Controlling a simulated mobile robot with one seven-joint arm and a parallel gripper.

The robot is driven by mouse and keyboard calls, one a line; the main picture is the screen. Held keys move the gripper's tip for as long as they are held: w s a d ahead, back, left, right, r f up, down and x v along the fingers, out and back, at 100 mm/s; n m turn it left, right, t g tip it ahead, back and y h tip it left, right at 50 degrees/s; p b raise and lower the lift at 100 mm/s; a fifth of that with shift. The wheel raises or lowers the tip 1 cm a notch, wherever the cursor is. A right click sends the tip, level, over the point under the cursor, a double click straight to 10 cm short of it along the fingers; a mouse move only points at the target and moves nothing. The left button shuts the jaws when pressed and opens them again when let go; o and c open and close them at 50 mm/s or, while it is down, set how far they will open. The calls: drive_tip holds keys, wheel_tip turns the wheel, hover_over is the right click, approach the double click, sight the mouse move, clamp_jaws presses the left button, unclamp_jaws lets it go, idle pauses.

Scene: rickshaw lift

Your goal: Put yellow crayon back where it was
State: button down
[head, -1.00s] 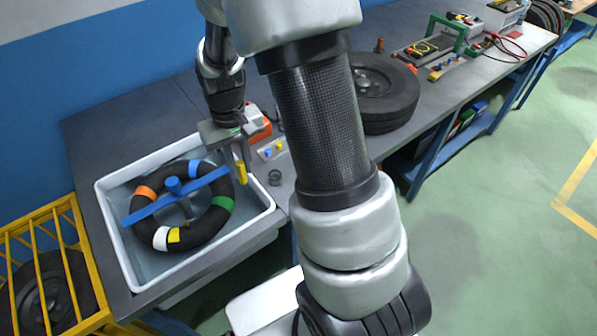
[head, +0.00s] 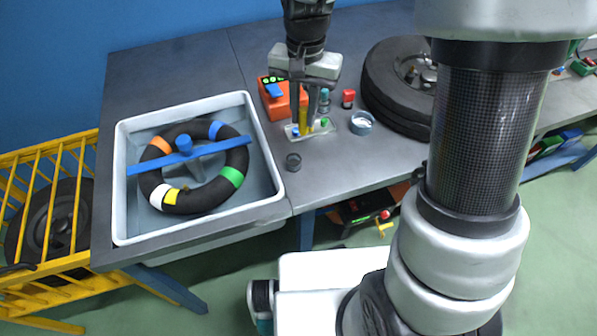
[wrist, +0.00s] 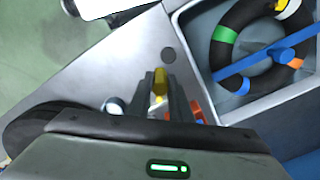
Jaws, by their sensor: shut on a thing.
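The yellow crayon (head: 304,119) is upright between the fingers of my gripper (head: 305,112), which is shut on it. Crayon and fingers are over a small pale holder (head: 322,130) on the grey bench. A blue piece and a green piece show in the holder, either side of the crayon. I cannot tell whether the crayon's lower end is in the holder or just above it. In the wrist view the yellow crayon (wrist: 159,82) shows between the two dark fingers, and the holder is mostly hidden.
An orange box (head: 284,102) stands close left of my gripper. A white basin (head: 122,190) with a black ring is left, a large tyre (head: 392,80) right.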

drive_tip(key=shift+m, duration=0.7)
drive_tip(key=shift+s+a+f+b, duration=0.1)
drive_tip(key=shift+a+f+b, duration=0.25)
drive_tip(key=shift+f, duration=1.2)
drive_tip(key=shift+s+a+f+b, duration=0.15)
drive_tip(key=shift+a+f, duration=0.3)
drive_tip(key=shift+f, duration=1.15)
drive_tip(key=shift+a+f+b, duration=0.35)
drive_tip(key=shift+a+f, duration=0.05)
drive_tip(key=shift+f, duration=1.15)
drive_tip(key=shift+f+b, duration=0.5)
drive_tip(key=shift+f, duration=0.1)
drive_tip(key=c, duration=1.6)
unclamp_jaws()
